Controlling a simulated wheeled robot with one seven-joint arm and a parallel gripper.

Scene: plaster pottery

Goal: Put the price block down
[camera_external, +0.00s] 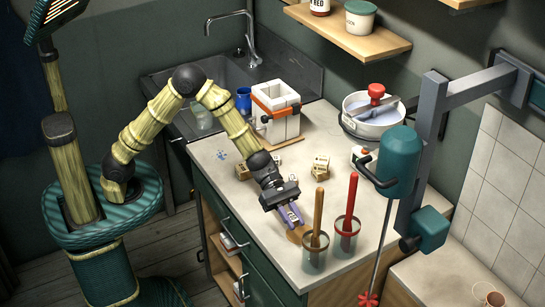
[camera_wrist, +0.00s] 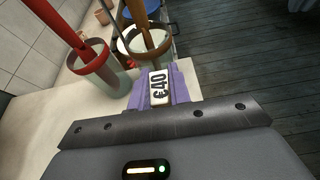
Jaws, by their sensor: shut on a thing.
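The price block (camera_wrist: 159,84) is a small white block with black "£40" on its face, seen in the wrist view. My gripper (camera_wrist: 158,90) is shut on it, with a purple finger on each side. In the external view my gripper (camera_external: 291,215) points down over the front part of the pale countertop (camera_external: 235,205), left of the jar with the brown handle. The block is too small to make out there. I cannot tell whether it touches the counter.
A jar with a brown stick (camera_external: 315,250) and a jar with a red stick (camera_external: 346,235) stand close to my gripper's right. Several small wooden blocks (camera_external: 320,164) lie farther back. A white strapped mould (camera_external: 276,112) and a white bucket (camera_external: 372,120) stand behind. Counter at left is clear.

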